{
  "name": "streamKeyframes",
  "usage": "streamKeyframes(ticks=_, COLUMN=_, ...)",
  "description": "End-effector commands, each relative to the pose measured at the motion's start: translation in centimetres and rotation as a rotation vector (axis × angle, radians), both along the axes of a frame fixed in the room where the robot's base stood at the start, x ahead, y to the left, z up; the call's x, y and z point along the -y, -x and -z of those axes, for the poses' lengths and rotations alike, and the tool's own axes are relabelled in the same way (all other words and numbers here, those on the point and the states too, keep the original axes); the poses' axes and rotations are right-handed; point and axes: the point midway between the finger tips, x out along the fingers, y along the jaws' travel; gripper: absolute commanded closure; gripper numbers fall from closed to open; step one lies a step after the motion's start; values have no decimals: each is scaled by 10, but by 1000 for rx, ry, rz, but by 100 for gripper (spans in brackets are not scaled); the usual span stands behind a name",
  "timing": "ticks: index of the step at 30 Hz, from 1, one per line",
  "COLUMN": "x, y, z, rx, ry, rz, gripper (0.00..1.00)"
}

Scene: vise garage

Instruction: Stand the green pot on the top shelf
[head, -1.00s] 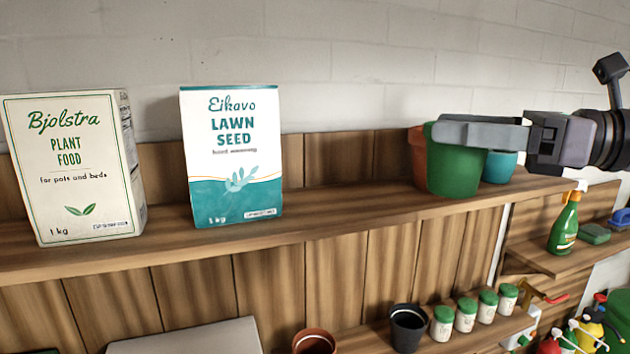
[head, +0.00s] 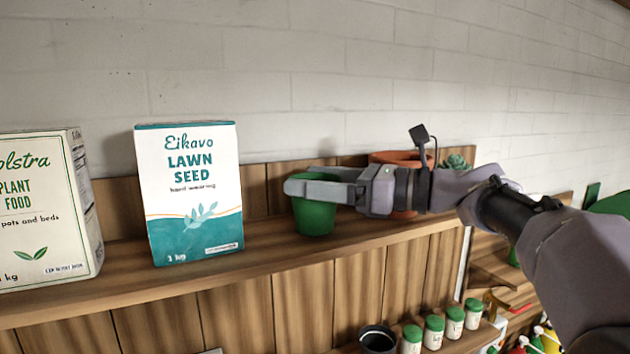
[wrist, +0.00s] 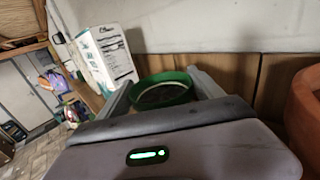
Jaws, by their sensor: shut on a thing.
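The green pot (head: 315,219) is at the top shelf (head: 270,262), to the right of the lawn seed box. My gripper (head: 318,187) reaches in from the right and is shut on the pot near its rim. In the wrist view the pot's round green rim (wrist: 163,80) sits between the two fingers. The pot looks upright. Its base is at or very close to the shelf board; I cannot tell whether it touches.
The lawn seed box (head: 190,190) and plant food box (head: 45,205) stand left on the shelf. A terracotta pot (head: 402,157) is behind my gripper at right. A black pot (head: 378,339) and several green-lidded jars (head: 433,331) stand below. Bare shelf lies between the green pot and the lawn seed box.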

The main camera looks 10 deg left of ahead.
Motion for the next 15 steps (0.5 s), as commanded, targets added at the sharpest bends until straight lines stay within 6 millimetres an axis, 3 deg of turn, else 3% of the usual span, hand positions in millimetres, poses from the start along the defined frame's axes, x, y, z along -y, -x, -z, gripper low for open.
streamKeyframes(ticks=4, x=0, y=0, z=3, rx=0, ry=-1, rz=0, gripper=80)
streamKeyframes(ticks=5, x=0, y=0, z=3, rx=0, ry=0, rz=0, gripper=20)
streamKeyframes(ticks=7, x=0, y=0, z=3, rx=0, ry=0, rz=0, gripper=6)
streamKeyframes(ticks=8, x=0, y=0, z=3, rx=0, ry=0, rz=0, gripper=2)
streamKeyframes(ticks=15, x=0, y=0, z=3, rx=0, ry=0, rz=0, gripper=2)
